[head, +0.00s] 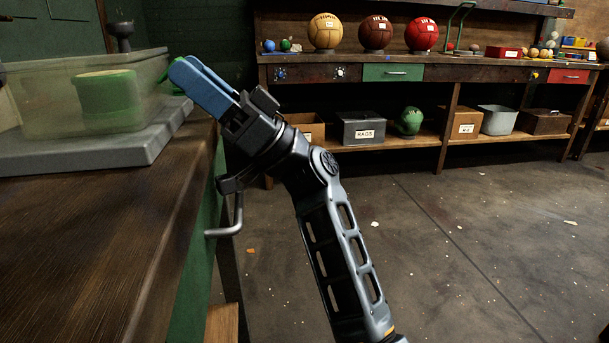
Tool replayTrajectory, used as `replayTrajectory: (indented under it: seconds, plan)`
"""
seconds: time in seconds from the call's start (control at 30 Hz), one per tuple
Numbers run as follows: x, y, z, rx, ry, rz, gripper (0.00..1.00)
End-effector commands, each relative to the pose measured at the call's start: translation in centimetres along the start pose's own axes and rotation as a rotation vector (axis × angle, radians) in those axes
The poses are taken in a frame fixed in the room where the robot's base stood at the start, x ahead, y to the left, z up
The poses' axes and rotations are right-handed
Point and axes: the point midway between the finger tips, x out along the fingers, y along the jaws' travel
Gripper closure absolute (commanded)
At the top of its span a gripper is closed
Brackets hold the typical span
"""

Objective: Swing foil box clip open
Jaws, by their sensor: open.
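A clear box (40,102) with a pale green tint stands on a grey slab (85,150) at the left, on the dark wooden bench top. A green round thing with a tan top (108,92) shows through its wall. A small green part (166,88), perhaps the clip, shows at the box's right side, mostly hidden behind my gripper. My gripper (186,66) has blue fingers, open, pointing up and left beside the box's right end. I see nothing between the fingers. I cannot tell whether they touch the green part.
The wooden bench (80,230) has a green side and a grey bent handle (232,222) near its edge. A far bench (480,72) holds several balls, with boxes on its lower shelf. The concrete floor (450,240) between is open.

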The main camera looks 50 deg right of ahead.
Motion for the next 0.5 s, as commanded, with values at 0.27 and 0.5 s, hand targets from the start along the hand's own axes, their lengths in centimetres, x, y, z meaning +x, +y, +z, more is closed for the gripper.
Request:
replayTrajectory:
  seconds: [0.27,0.5]
  plan:
    - [0.47,0.02,-0.49,0.0,-0.029,0.001,0.4]
    - [0.81,0.05,-0.85,0.0,-0.099,0.002,0.4]
